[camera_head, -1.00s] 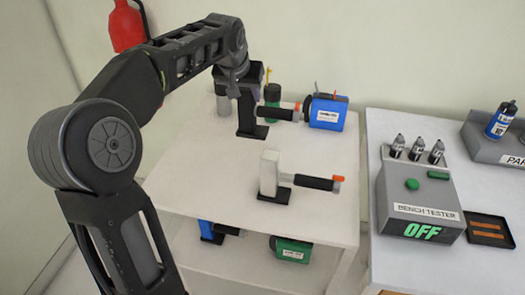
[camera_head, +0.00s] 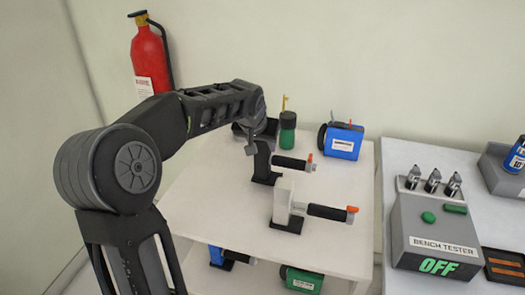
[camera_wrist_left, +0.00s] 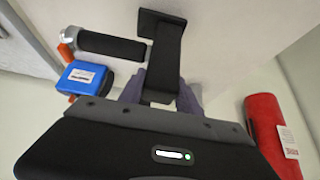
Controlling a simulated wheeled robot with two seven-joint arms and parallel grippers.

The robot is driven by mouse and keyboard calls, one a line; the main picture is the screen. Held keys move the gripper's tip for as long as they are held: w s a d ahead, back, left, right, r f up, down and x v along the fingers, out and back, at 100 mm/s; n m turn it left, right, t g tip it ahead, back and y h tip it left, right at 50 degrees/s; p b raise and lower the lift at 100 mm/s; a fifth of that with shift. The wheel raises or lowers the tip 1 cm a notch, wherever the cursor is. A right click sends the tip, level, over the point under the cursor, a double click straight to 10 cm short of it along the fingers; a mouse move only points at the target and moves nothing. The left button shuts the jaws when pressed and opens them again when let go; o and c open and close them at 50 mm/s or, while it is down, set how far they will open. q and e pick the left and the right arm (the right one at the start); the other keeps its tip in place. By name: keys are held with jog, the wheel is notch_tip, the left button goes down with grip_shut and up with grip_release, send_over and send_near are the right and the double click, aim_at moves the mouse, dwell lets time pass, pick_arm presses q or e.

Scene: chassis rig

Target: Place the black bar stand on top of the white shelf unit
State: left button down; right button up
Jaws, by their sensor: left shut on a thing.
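The black bar stand (camera_head: 263,163) is an upright black post on a flat foot with a black bar ending in a silver and orange tip. My left gripper (camera_head: 264,134) is shut on the upper part of its post; the wrist view shows the fingers on both sides of the stand (camera_wrist_left: 164,62). The stand is upright over the top of the white shelf unit (camera_head: 210,205), behind a white bar stand (camera_head: 284,197). Its foot is at or just above the surface; I cannot tell if it touches. My right gripper is not in view.
A green bottle (camera_head: 288,130) and a blue box (camera_head: 342,141) stand at the back of the shelf top. A grey bench tester (camera_head: 437,225) is on the table to the right. A green box (camera_head: 302,279) sits on the lower shelf. The shelf top's front left is clear.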

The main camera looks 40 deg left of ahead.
pick_arm(q)
jog(key=shift+f, duration=1.2)
jog(key=c, duration=0.8)
grip_release()
jog(key=shift+f, duration=0.15)
jog(key=shift+c, duration=0.2)
jog(key=shift+r, duration=0.2)
jog(key=v, duration=1.2)
jog(key=shift+b, duration=0.3)
jog(key=shift+f, duration=0.15)
